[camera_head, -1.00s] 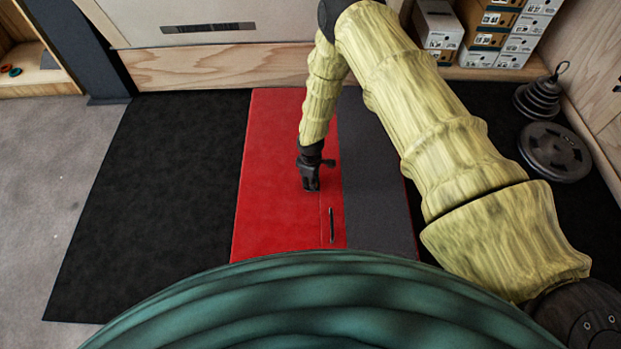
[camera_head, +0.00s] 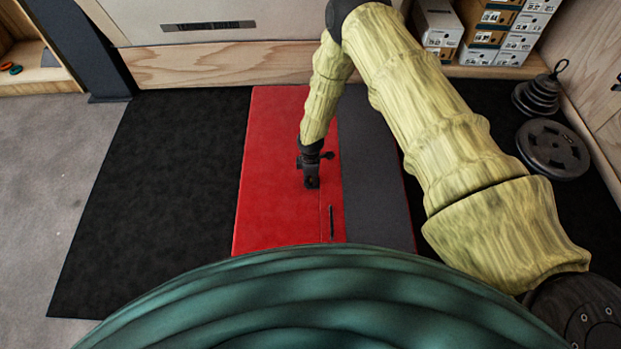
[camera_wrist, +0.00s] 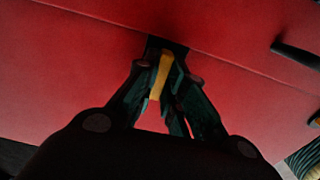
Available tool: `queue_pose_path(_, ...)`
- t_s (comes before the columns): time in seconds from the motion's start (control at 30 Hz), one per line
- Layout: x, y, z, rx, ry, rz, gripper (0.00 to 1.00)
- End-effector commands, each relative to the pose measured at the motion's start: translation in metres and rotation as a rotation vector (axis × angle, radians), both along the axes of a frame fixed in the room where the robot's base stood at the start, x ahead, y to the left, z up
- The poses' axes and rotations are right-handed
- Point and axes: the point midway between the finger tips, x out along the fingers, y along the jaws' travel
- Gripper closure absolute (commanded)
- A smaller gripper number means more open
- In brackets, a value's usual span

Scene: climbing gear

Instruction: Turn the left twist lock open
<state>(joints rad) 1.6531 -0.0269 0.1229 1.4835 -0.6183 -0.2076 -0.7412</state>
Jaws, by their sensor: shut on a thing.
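My gripper (camera_head: 312,183) reaches down onto the red face of a red and dark grey box-like piece (camera_head: 275,225) in the head view. In the wrist view its two dark fingers (camera_wrist: 163,95) are shut on a narrow yellow piece, which looks like the handle of a twist lock (camera_wrist: 163,76). A dark plate shows behind the yellow piece on the red surface. In the head view the gripper hides this lock. The lock's exact angle is hard to read.
A slim dark handle (camera_head: 331,222) lies on the red face near the seam; it also shows in the wrist view (camera_wrist: 297,54). Weight plates (camera_head: 552,149) lie at the right. Stacked boxes (camera_head: 505,32) stand at the back right. The black mat (camera_head: 150,200) at the left is clear.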

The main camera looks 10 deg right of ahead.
Motion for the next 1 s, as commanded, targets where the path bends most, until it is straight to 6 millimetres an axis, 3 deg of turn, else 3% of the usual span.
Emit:
queue_pose_path(0.17, 0.0, -0.002, 0.0, -0.002, 0.001, 0.001, 1.0)
queue_pose_path(0.2, 0.0, -0.002, 0.0, -0.002, 0.0, 0.001, 0.87)
queue_pose_path(0.3, 0.0, -0.001, 0.0, -0.002, 0.0, 0.0, 0.68)
queue_pose_path(0.33, 0.0, -0.001, 0.0, -0.002, 0.0, 0.0, 0.67)
queue_pose_path(0.73, 0.0, 0.0, 0.005, -0.001, 0.0, 0.0, 0.67)
queue_pose_path(1.0, 0.001, -0.001, 0.038, 0.0, -0.001, -0.001, 0.67)
